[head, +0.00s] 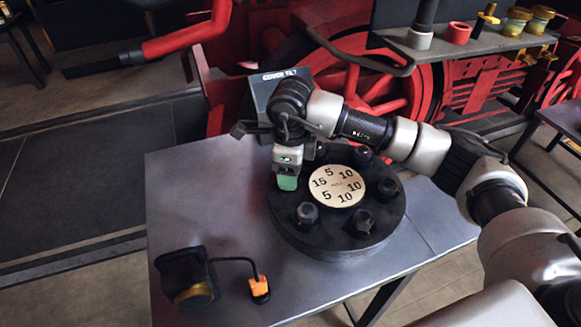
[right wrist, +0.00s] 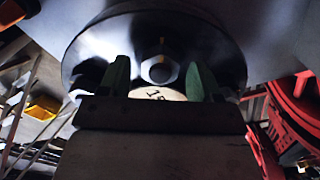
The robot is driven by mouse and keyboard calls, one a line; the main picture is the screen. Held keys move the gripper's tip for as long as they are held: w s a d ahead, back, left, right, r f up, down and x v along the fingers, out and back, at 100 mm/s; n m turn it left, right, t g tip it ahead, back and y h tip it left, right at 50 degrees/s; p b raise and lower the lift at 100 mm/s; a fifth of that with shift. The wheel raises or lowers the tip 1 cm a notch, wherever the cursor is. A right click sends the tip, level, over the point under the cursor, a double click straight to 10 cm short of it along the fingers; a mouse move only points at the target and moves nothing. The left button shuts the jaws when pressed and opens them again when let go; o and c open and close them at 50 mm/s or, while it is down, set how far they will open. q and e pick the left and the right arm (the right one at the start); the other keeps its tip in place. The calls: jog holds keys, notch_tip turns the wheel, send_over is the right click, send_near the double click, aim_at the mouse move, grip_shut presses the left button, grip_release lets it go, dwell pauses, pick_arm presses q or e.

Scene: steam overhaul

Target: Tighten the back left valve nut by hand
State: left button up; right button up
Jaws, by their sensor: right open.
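A round dark valve cover (head: 335,240) lies on the metal table, with several nuts on studs around a pale numbered disc (head: 340,187). My right gripper (head: 287,182) points down over the cover's left edge, beside the "15" mark, and hides the nut there in the head view. In the right wrist view its green fingers (right wrist: 158,68) are apart, and a hex nut (right wrist: 160,71) shows in the gap between them. I cannot tell whether either finger touches the nut. A front left nut (head: 307,213) and a front nut (head: 360,220) stand clear. My left gripper is not in view.
A dark box (head: 262,95) with a label stands behind my right gripper. A black device (head: 185,275) with a cabled orange piece (head: 260,288) lies at the table's front left. Red wheels and a shelf (head: 450,50) of parts are behind.

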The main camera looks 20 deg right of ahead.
notch_tip(320, 180, up, 11)
jog(key=b, duration=0.1)
dwell(0.4)
jog(key=shift+f, duration=0.2)
